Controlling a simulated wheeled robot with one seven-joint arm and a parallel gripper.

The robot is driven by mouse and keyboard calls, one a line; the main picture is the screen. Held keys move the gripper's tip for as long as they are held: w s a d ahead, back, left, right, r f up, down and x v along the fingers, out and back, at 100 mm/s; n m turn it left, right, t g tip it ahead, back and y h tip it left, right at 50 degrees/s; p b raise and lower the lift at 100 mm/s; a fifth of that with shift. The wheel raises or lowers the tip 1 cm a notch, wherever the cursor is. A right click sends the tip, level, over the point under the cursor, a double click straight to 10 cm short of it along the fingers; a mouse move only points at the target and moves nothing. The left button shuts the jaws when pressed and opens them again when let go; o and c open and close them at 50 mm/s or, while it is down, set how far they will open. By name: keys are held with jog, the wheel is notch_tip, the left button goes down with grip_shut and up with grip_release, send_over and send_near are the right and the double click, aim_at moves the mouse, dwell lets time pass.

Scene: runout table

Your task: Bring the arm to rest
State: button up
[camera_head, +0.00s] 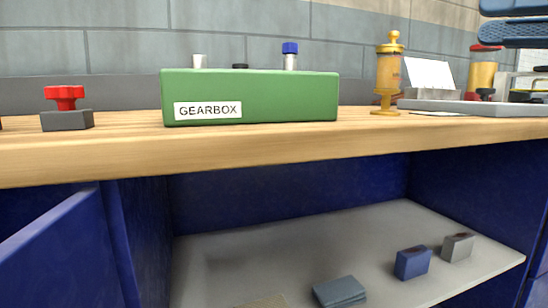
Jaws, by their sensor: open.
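Two blue-grey fingers of my gripper (484,20) show at the top right edge, one above the other, with a gap between them. The gripper is open and nothing shows between the fingers. In the picture it is above the right part of the wooden bench top (120,155). The rest of my arm is out of view.
On the bench stand a green GEARBOX housing (275,98), a red-knobbed grey block (66,121), a yellow oiler (388,75) and a grey tray (475,106). Below, an open blue cabinet's shelf (235,255) holds several small blocks. A blue door (65,255) stands at left.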

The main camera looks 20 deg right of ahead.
jog(key=s+a+f+m+g+y, duration=0.1)
jog(key=s+a+f+m+y, duration=0.25)
jog(key=a+f+y, duration=0.65)
jog(key=s+a+f+m+t+h, duration=0.1)
jog(key=s+f+m+t+h, duration=0.3)
jog(key=f+m+h, duration=0.95)
jog(key=s+f+m+t+h, duration=0.2)
jog(key=s+f+m+h, duration=0.5)
jog(key=f+m, duration=1.05)
jog(key=s+f+m+g+y, duration=0.1)
jog(key=s+f+m+g, duration=0.45)
jog(key=s, duration=0.65)
notch_tip(320, 180, up, 34)
jog(key=n+p, duration=0.2)
jog(key=p, duration=3.3)
jog(key=shift+w+a+g, duration=0.4)
jog(key=shift+g, duration=0.05)
jog(key=shift+d, duration=0.1)
